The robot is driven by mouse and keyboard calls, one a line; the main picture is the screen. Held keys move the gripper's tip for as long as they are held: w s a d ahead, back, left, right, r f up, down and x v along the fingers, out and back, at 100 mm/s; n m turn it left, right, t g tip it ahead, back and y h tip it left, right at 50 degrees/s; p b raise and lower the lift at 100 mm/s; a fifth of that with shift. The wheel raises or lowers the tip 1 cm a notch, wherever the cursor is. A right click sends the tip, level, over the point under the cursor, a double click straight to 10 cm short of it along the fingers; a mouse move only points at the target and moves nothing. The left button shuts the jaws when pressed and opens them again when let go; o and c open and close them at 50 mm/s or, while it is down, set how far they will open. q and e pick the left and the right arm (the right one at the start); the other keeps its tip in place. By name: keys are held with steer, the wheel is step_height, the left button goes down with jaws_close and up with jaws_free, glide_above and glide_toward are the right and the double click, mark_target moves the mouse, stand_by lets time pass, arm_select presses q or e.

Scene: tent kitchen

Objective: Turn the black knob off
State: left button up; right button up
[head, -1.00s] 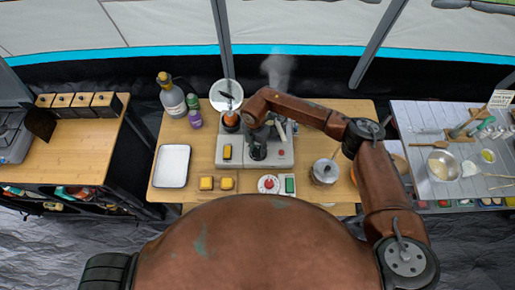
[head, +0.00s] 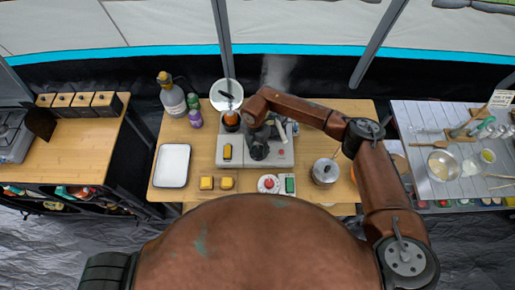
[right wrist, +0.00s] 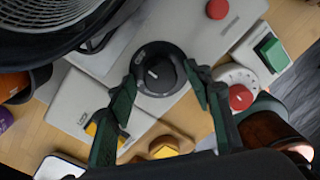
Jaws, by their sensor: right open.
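The black knob (right wrist: 158,72) is round with a pale pointer mark and sits on a light grey appliance (right wrist: 193,38) in the right wrist view. My right gripper (right wrist: 164,62) is open, with its two green-black fingers on either side of the knob. I cannot tell whether the fingers touch it. In the head view the right gripper (head: 259,146) is over the same grey appliance (head: 235,160) and hides most of the knob. My left gripper is not in view.
A yellow switch (head: 227,152) and a red button (head: 281,154) are on the appliance. A red button on a round white base (head: 268,184) and a green button (head: 290,185) stand in front. A white tray (head: 172,166) is at left, a metal pot (head: 325,171) at right.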

mark_target(256, 149)
steer(key=shift+r, duration=0.1)
step_height(256, 149, up, 12)
steer(key=shift+w+a, duration=0.2)
steer(key=shift+a, duration=0.05)
stand_by(0.6)
